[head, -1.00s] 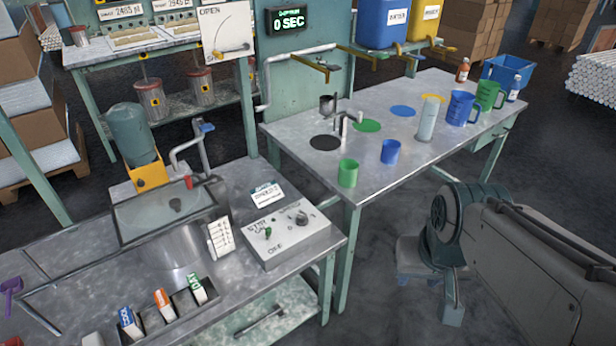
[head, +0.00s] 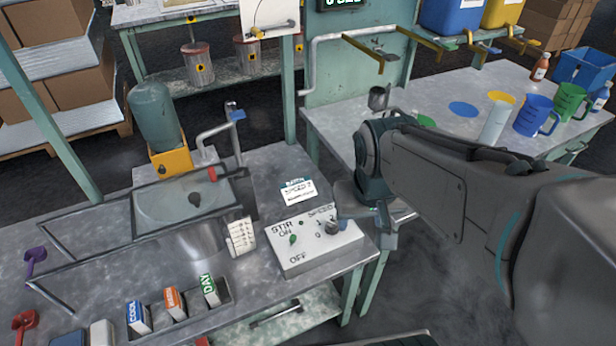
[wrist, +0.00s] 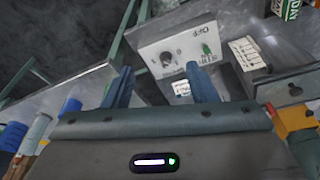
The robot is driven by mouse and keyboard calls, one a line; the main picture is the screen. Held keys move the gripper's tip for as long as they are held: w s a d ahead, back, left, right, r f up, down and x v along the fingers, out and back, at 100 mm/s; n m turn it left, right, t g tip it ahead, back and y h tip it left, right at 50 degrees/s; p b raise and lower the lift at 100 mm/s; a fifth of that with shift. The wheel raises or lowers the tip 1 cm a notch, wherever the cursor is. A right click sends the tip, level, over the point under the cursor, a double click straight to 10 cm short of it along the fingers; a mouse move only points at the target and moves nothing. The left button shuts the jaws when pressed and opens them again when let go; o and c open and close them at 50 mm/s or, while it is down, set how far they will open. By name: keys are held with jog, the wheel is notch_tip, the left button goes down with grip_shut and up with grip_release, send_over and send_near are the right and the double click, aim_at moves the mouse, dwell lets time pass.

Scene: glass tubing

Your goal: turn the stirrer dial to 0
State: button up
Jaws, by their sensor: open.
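The stirrer box (head: 300,258) is a pale block on the left bench, with STIR ON, OFF and SPEED lettering. Its dial (head: 331,227) is a small grey knob at the right of its top; the number it points to is too small to read. A green switch (head: 292,239) sits to the dial's left. In the wrist view the dial (wrist: 166,59) lies ahead, between the lines of the two blue fingers. My gripper (wrist: 160,88) is open and empty, apart from the dial. In the head view it hangs just right of the box, partly hidden by my arm.
A batch card (head: 297,191) stands behind the box. A white tally card (head: 241,237) and a steel vessel with a glass lid (head: 185,205) stand left of it. Marked blocks (head: 139,317) sit in a front rack. The right bench (head: 335,120) holds jugs and cups.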

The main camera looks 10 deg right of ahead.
jog(key=w+f+g+p, duration=0.1)
jog(key=w+f+p, duration=0.15)
jog(key=w, duration=0.65)
jog(key=g, duration=0.2)
send_over(332, 223)
notch_tip(332, 223, down, 9)
jog(key=shift+n, duration=0.4)
notch_tip(332, 223, down, 14)
jog(key=shift+s+r+p, duration=0.1)
jog(key=shift+r+p, duration=0.1)
jog(key=shift+p, duration=0.6)
jog(key=c, duration=1)
